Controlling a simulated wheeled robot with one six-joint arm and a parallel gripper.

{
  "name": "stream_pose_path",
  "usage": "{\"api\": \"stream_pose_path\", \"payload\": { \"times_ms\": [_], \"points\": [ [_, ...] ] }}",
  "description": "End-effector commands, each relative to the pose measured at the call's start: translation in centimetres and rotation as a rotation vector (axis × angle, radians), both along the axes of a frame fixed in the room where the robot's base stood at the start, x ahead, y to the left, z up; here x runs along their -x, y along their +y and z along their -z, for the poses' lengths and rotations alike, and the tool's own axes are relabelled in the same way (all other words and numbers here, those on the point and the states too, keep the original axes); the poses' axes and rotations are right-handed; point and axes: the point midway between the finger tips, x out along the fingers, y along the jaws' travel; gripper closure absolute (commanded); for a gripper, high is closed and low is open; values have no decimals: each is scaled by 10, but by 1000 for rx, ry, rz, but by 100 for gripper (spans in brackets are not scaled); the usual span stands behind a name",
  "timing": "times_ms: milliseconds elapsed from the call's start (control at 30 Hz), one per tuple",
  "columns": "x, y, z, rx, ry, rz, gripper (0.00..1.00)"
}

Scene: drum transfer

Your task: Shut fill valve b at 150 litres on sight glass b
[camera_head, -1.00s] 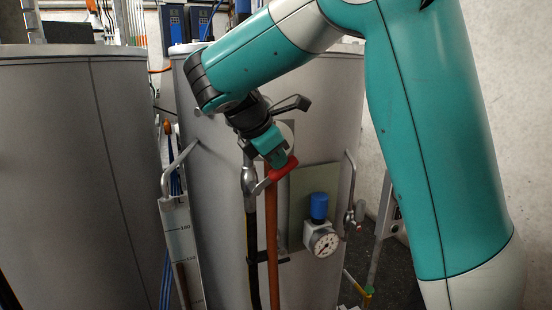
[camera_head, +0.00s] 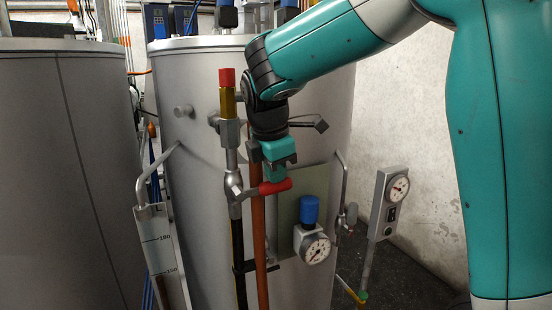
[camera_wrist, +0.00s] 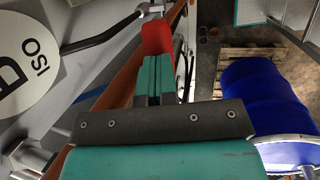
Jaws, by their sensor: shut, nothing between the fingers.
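A valve with a red lever (camera_head: 275,186) sits on the pipe in front of the right-hand grey tank (camera_head: 190,130). The lever lies crosswise to the upright pipe. My gripper (camera_head: 275,172) is shut and empty, pointing down, its tips at the lever's upper side; I cannot tell whether they touch. In the wrist view the closed fingers (camera_wrist: 155,78) end at the red lever (camera_wrist: 157,38). The sight glass (camera_head: 157,240) has a white scale with marks near 180 and 150. A reddish-brown column shows low in it, but its exact level is unclear.
A pressure gauge with a blue cap (camera_head: 315,248) stands right of the valve. A copper-coloured pipe (camera_head: 260,255) runs down beside a black hose. A gauge box (camera_head: 388,205) stands farther right. The wrist view shows a blue drum (camera_wrist: 262,100) on a pallet.

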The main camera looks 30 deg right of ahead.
Motion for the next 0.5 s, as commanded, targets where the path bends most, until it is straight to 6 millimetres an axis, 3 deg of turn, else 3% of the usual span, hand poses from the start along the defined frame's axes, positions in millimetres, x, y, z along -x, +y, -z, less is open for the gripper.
{"api": "stream_pose_path", "payload": {
  "times_ms": [500],
  "points": [
    [2, -7, 11, 3, 8, 6, 100]
  ]
}}
